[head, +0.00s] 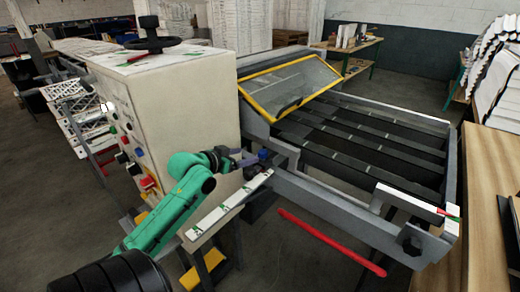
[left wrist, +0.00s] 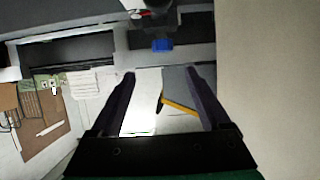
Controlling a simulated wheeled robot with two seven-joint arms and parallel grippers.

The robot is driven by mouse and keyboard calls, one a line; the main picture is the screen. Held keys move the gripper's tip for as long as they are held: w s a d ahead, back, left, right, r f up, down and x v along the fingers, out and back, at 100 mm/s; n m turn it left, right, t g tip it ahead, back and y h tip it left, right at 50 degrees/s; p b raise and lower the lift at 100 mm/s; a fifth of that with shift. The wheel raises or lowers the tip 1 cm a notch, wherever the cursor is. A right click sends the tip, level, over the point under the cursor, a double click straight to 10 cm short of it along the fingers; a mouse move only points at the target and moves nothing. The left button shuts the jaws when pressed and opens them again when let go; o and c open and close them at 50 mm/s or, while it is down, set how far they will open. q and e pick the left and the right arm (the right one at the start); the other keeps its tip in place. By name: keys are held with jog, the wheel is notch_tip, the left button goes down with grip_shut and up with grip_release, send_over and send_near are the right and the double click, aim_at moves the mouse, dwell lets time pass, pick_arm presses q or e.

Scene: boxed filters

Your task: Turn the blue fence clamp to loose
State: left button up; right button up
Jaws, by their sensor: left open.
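The blue fence clamp (head: 263,154) is a small blue knob at the near left corner of the grey machine frame, beside the white cabinet. In the left wrist view the clamp (left wrist: 162,45) shows just beyond the fingertips, near the top middle. My left gripper (head: 246,158) is at the end of the green arm, close to the clamp on its left. In the left wrist view its two dark fingers (left wrist: 160,73) are apart with nothing between them, and the clamp lies ahead of the gap. I cannot tell which way the clamp is turned. My right gripper is not in view.
The white cabinet (head: 180,100) with coloured buttons stands close beside the left arm. A white rail (head: 229,205) lies below the gripper. A yellow-edged clear guard (head: 288,86) leans over the machine bed. A red bar (head: 330,240) sticks out low in front.

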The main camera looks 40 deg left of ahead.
aim_at(262, 153)
pick_arm(q)
jog(key=shift+w+d+f, duration=0.15)
jog(key=shift+w, duration=1)
jog(key=x, duration=0.2)
jog(key=shift+w+a+f+p, duration=0.25)
jog(key=shift+w+f+p, duration=0.05)
jog(key=shift+f, duration=0.05)
jog(key=x, duration=0.3)
jog(key=shift+a+f, duration=0.15)
jog(key=shift+a, duration=0.15)
jog(key=shift+w+a+f, duration=0.2)
jog(key=shift+w+f, duration=0.45)
jog(key=shift+w, duration=0.35)
jog(key=shift+d, duration=0.15)
jog(key=shift+s+d+r, duration=0.1)
jog(key=shift+d+r, duration=0.05)
jog(key=shift+d, duration=0.05)
jog(key=c, duration=0.3)
jog(key=shift+a, duration=0.15)
grip_shut()
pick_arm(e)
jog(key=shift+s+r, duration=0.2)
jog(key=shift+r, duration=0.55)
